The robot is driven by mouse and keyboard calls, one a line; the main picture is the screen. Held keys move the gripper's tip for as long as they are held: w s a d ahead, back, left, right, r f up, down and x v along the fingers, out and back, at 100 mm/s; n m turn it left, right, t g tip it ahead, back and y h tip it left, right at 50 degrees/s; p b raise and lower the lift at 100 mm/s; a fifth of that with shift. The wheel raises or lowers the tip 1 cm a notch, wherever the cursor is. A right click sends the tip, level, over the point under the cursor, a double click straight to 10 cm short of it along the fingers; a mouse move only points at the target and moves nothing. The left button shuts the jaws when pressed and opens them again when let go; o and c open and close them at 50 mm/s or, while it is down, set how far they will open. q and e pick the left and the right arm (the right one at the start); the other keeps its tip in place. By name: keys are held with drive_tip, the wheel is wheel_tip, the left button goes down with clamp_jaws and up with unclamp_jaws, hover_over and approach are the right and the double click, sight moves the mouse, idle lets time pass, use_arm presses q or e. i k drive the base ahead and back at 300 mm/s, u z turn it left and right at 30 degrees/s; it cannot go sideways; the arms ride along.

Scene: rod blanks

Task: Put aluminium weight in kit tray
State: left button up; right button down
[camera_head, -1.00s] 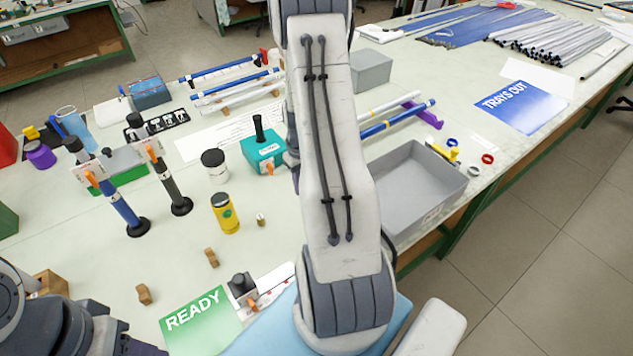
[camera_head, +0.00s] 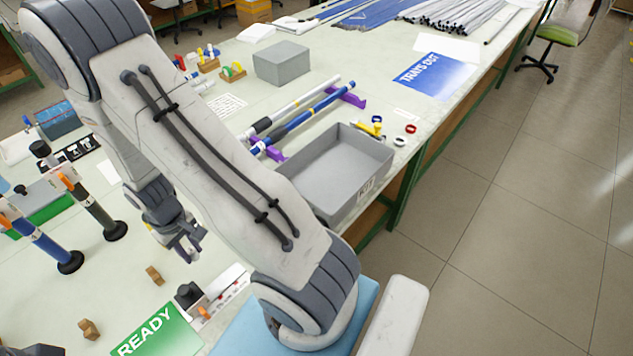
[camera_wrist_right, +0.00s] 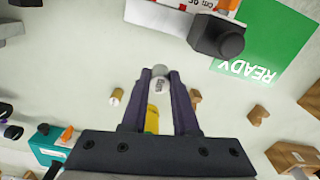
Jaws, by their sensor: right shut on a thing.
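The grey kit tray (camera_head: 350,203), an open box with a KIT label on its front wall, stands near the right edge of the bench in the head view. My right gripper (camera_head: 188,250) is low over the bench to the left of it. In the right wrist view my right gripper (camera_wrist_right: 162,74) is shut on a small pale grey cylinder with dark lettering, the aluminium weight (camera_wrist_right: 160,84), held between the fingertips. The weight is too small to make out in the head view.
Upright blue (camera_head: 38,243) and dark (camera_head: 95,208) rods stand on the left. Wooden blocks (camera_head: 155,275) and a green READY card (camera_head: 155,335) lie at the front. Long rods (camera_head: 305,115) on purple rests lie behind the tray. A yellow cylinder (camera_wrist_right: 152,120) shows behind the fingers.

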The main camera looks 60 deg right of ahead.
sight(328, 183)
drive_tip(key=z, duration=0.05)
drive_tip(key=k, duration=1.95)
drive_tip(key=z, duration=0.5)
drive_tip(key=i, duration=2)
drive_tip(key=u, duration=0.05)
